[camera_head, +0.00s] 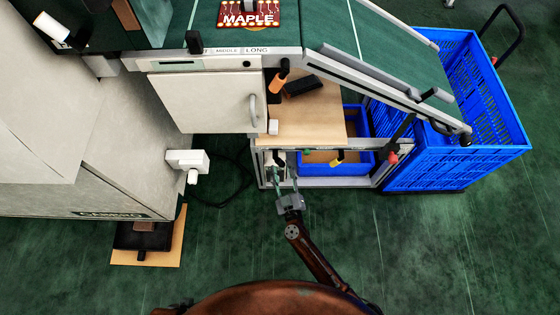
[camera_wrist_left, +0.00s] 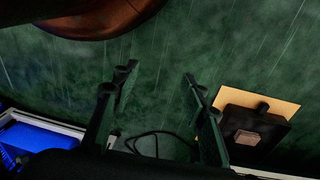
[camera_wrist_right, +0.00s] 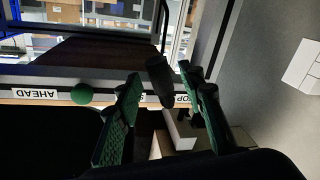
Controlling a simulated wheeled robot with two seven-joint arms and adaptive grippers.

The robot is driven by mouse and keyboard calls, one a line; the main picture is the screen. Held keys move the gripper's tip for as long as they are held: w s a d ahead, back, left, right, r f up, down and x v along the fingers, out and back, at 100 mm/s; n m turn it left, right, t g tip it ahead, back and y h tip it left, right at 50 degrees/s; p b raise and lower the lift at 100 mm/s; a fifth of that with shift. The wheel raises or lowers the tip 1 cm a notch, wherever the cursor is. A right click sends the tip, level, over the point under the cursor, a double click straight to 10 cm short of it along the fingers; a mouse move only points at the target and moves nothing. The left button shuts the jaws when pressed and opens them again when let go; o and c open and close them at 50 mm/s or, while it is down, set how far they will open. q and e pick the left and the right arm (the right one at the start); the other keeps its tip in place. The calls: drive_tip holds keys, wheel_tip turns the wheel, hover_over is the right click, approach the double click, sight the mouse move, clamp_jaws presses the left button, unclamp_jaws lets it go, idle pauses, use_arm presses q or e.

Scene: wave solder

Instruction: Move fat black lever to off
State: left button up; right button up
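A thick black lever (camera_wrist_right: 160,76) shows in the right wrist view, on a panel edge. My right gripper (camera_wrist_right: 160,82) has its green-padded fingers apart on either side of it, with gaps showing, so it does not look clamped. In the head view my right gripper (camera_head: 283,178) is at the front left of the low panel frame, and the lever cannot be made out clearly there. No "off" label is readable. My left gripper (camera_wrist_left: 158,75) is open and empty above the green floor. It does not show in the head view.
The panel edge bears an "AHEAD" label (camera_wrist_right: 36,93), a green knob (camera_wrist_right: 82,94) and a partly hidden label ending in "OP". A blue crate (camera_head: 505,155) stands right.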

drive_tip(key=shift+b+x, duration=0.3)
drive_tip(key=shift+x, duration=0.75)
use_arm(q)
drive_tip(key=shift+w+d+f+t, duration=0.25)
drive_tip(key=shift+w+d+f, duration=0.15)
drive_tip(key=shift+w+f, duration=0.2)
drive_tip(key=shift+w+d+f+t, duration=0.25)
drive_tip(key=shift+w+d+f, duration=0.2)
drive_tip(key=shift+f, duration=0.15)
use_arm(e)
drive_tip(key=shift+w+a, duration=0.1)
drive_tip(key=shift+w, duration=0.3)
drive_tip(key=shift+c, duration=0.7)
clamp_jaws()
